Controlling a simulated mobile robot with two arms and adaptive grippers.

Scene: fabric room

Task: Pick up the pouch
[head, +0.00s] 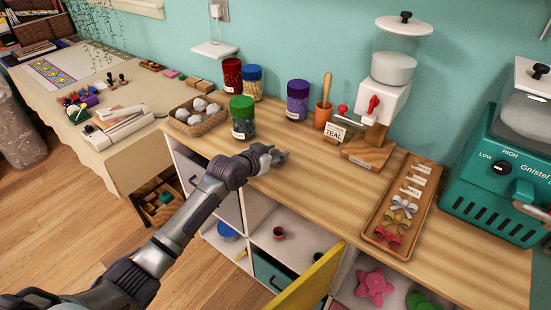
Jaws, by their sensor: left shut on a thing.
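My left gripper (279,156) is over the front part of the wooden counter, in front of the green-lidded jar and left of the wooden stand. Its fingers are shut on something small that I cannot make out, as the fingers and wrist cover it. I cannot pick out a pouch for certain anywhere in the head view. My right gripper is not in view.
The wooden counter (310,180) holds a green-lidded jar (242,118), a purple jar (297,101), a basket (197,122), a dispenser (391,85), a wooden tray (402,206) and a teal machine (510,175). A yellow door (310,283) stands open below.

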